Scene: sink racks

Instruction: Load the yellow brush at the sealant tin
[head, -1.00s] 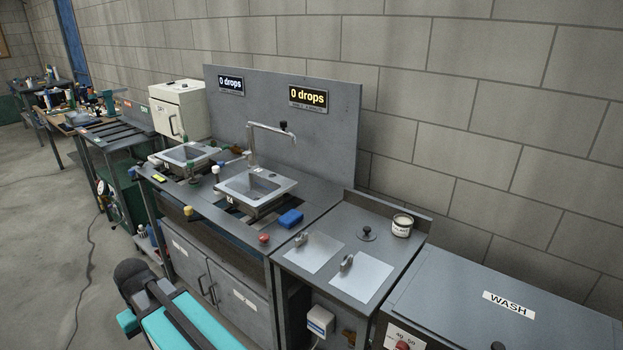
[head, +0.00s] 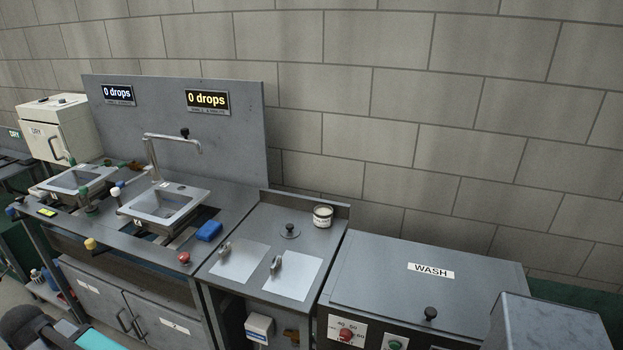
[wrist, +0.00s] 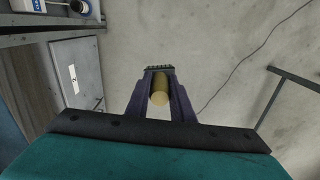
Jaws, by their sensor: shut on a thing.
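My gripper (wrist: 160,90) is in the wrist view, shut on a yellow cylindrical piece (wrist: 160,97), which looks like the handle of the yellow brush seen end-on. My gripper hangs over bare concrete floor, away from the tin. The sealant tin (head: 323,217) is a small white tin with a dark label. It stands upright at the back right of the grey bench top, in the head view. My gripper is out of the head view.
Two pale plates (head: 292,276) with metal clips and a black knob (head: 290,231) lie in front of the tin. A sink (head: 165,203) and a blue sponge-like block (head: 209,231) are to the left. The WASH cabinet (head: 420,290) stands right of the bench.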

